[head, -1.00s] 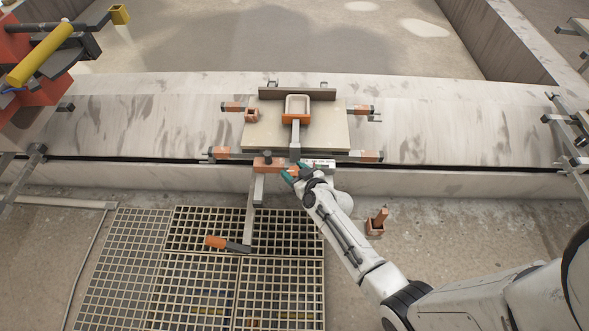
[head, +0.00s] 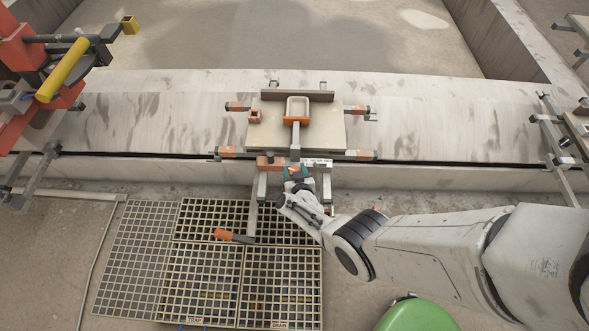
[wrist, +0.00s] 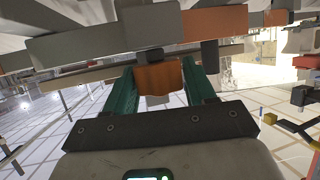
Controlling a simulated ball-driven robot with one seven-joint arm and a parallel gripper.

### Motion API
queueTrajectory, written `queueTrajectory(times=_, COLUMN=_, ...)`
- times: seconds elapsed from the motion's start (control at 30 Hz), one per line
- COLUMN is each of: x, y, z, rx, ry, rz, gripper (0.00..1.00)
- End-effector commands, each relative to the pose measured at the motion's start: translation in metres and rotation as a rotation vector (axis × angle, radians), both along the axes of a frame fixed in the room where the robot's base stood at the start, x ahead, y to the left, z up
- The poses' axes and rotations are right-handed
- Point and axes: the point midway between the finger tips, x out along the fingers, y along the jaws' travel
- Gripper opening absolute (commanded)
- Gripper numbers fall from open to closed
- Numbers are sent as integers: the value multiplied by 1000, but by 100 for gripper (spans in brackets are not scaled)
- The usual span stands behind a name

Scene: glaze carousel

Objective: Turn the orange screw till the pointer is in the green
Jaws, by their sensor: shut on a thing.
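My gripper (head: 297,174) is below the front edge of the board fixture on the concrete ledge. In the wrist view its two green fingers (wrist: 161,88) are shut on the orange screw (wrist: 158,78), one on each side. A short grey shaft shows above the screw head, under the grey and orange bar. In the head view the screw is hidden behind my gripper. A small white scale plate (head: 318,162) sits just right of and above the gripper. Its pointer and any green zone are too small to make out.
A pale board (head: 265,132) holds a white dish (head: 297,105) on an orange-collared arm. An orange-handled lever (head: 234,237) hangs over the floor grating (head: 150,260). Red and yellow machinery (head: 62,70) stands at left, a metal frame (head: 560,145) at right.

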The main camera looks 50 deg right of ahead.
Motion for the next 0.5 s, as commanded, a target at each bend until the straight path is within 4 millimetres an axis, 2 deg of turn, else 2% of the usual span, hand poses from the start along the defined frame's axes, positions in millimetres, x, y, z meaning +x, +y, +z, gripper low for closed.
queueTrajectory(times=0.5, x=2, y=-1, z=2, rx=-4, ry=-5, rz=-298, gripper=24)
